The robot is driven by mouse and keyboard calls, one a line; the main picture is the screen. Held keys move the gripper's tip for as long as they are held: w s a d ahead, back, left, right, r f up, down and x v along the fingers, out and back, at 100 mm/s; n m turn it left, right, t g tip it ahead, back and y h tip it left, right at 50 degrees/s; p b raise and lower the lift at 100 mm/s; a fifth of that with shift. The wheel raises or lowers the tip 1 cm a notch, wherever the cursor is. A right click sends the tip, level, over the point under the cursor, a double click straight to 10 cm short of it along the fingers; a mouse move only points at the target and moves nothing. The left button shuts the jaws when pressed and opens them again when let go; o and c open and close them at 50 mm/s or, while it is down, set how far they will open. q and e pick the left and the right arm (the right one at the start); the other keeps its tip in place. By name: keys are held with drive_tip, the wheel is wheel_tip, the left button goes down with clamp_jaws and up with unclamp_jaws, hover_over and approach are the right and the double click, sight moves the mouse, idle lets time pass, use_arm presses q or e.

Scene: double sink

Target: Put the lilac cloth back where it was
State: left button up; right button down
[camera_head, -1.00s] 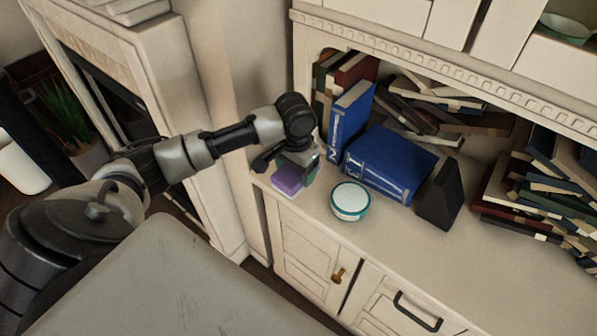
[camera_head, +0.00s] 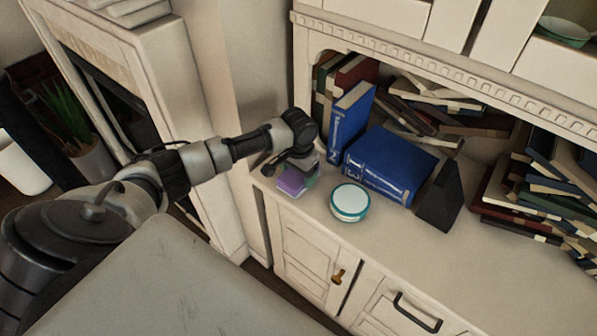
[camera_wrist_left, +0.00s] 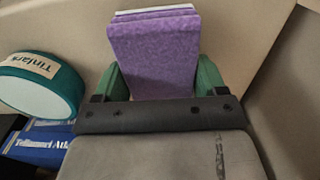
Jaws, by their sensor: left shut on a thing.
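The lilac cloth (camera_head: 291,183) is a folded purple pad at the left front end of the cabinet counter. In the left wrist view the cloth (camera_wrist_left: 155,55) stands out between two green fingertips, with paler layers along its far edge. My left gripper (camera_wrist_left: 160,80) is shut on it, one finger at each side. In the head view my left gripper (camera_head: 295,170) is low over the counter and hides part of the cloth. I cannot tell whether the cloth touches the counter. My right gripper is not in view.
A round teal-and-white tin (camera_head: 350,202) stands close to the right of the cloth. Blue books (camera_head: 390,165) and a dark wedge (camera_head: 439,195) are behind it. Piled books (camera_head: 540,190) fill the right. The counter's front strip (camera_head: 450,255) is clear.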

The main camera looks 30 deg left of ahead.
use_arm(q)
drive_tip(key=o, duration=0.8)
wheel_tip(320, 180, up, 12)
drive_tip(key=shift+r, duration=0.1)
drive_tip(key=shift+d, duration=0.1)
idle(0.4)
